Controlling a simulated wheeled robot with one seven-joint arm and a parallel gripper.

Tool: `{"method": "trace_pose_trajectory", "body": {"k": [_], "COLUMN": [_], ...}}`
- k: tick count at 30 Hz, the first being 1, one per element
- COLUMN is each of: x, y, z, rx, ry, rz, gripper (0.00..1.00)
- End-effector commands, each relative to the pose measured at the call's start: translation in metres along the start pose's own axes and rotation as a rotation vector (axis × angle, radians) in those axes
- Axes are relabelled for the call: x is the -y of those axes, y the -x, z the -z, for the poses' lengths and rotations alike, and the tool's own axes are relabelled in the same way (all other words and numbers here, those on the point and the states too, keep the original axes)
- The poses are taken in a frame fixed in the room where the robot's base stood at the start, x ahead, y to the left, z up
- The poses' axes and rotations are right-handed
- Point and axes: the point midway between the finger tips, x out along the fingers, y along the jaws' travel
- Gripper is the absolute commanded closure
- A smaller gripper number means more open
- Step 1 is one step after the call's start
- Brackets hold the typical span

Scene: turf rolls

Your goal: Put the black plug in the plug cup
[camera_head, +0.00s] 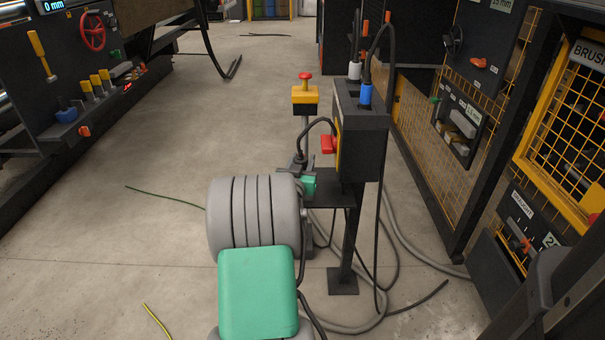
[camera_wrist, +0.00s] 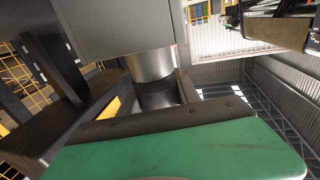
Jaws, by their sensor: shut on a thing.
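My gripper (camera_head: 300,166) is beyond my grey ribbed wrist, beside the black box on the stand. It is shut on a small dark thing that seems to be the black plug (camera_head: 297,157), with a black cable arching from it toward the box. In the wrist view, dark jaw parts and a green cover fill the lower part, with a silver cylinder between them; the plug is not clear there. I cannot pick out the plug cup; my wrist covers part of the stand's small black shelf (camera_head: 338,199).
The black box (camera_head: 362,125) carries a blue plug (camera_head: 366,94) and a white one (camera_head: 355,70) on top, and a red lever (camera_head: 328,144). A yellow box with a red button (camera_head: 305,94) stands behind my gripper. Loose cables lie around the stand's foot (camera_head: 342,281). Floor at left is mostly clear.

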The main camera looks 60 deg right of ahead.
Motion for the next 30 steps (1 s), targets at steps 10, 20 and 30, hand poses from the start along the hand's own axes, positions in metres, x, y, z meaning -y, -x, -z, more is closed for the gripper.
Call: {"method": "trace_pose_trajectory", "body": {"k": [10, 20, 30], "x": [-0.001, -0.001, -0.001], "y": [-0.001, 0.0, 0.0], "z": [-0.031, -0.035, -0.034], "rx": [0.0, 0.002, 0.002], "ry": [0.0, 0.0, 0.0], "rz": [0.0, -0.001, -0.001], "gripper": [1.0, 0.49, 0.39]}}
